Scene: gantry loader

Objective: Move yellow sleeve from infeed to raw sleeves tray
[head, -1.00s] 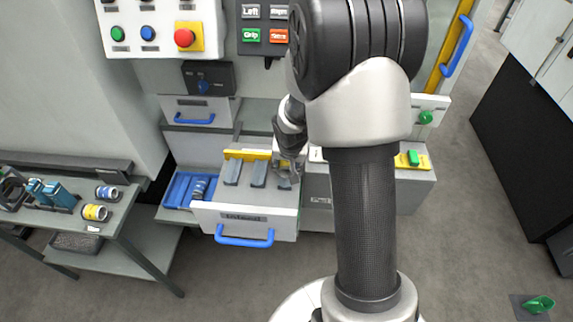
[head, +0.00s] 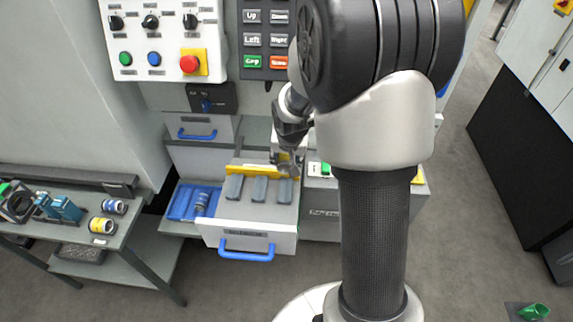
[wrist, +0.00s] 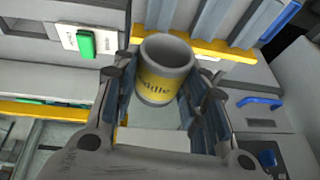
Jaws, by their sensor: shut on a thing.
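My gripper (wrist: 160,95) is shut on a grey sleeve with a yellow band (wrist: 165,82), whose lettering is only partly readable. In the head view my gripper (head: 288,165) is above the rear right of the open drawer, small and partly hidden by my arm. A second yellow-banded sleeve (head: 102,226) lies on the side table at the left. A blue tray (head: 178,204) left of the drawer holds a blue-banded sleeve (head: 201,201). No readable label shows which is the raw sleeves tray or the infeed.
The open drawer (head: 245,235) has a blue handle and several grey-blue blocks. A blue-banded sleeve (head: 114,206) and a blue fixture (head: 62,208) are on the side table (head: 128,232). A control panel (head: 160,62) is above. My arm hides part of the right side.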

